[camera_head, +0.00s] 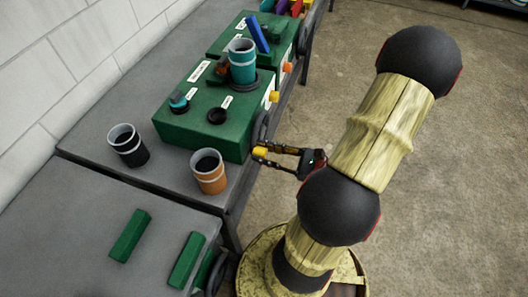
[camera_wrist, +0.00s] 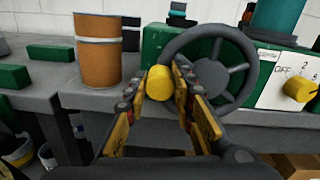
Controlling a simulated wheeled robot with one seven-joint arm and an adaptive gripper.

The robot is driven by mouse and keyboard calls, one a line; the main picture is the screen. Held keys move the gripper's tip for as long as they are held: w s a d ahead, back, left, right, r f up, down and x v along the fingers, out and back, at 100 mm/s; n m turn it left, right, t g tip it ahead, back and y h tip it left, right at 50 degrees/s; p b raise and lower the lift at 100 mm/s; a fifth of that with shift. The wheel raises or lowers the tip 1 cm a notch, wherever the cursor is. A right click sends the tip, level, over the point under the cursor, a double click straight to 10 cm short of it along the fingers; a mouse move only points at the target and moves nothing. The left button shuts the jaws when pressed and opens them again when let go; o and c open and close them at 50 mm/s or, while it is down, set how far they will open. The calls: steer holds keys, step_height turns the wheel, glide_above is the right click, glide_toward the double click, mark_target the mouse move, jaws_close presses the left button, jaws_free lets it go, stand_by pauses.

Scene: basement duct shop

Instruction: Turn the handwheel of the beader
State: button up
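The beader's handwheel (camera_wrist: 247,76) is a dark grey spoked wheel, upright on the bench-edge side of a green machine housing (camera_head: 203,133). A round yellow knob (camera_wrist: 160,83) sits at its lower left rim in the wrist view. My gripper (camera_wrist: 161,88) has its two yellow-padded fingers on either side of this knob. The fingertips look close against the knob, but I cannot tell whether they press on it. In the head view my gripper (camera_head: 262,152) reaches left to the knob, and the wheel shows only edge-on.
An orange cup (camera_head: 209,177) and a black cup (camera_head: 128,149) stand on the grey bench near the housing. Green bars (camera_head: 130,236) lie on the nearer bench. The floor at right is clear.

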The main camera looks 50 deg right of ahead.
jaws_close()
steer(key=shift+r, duration=0.1)
stand_by(0.4)
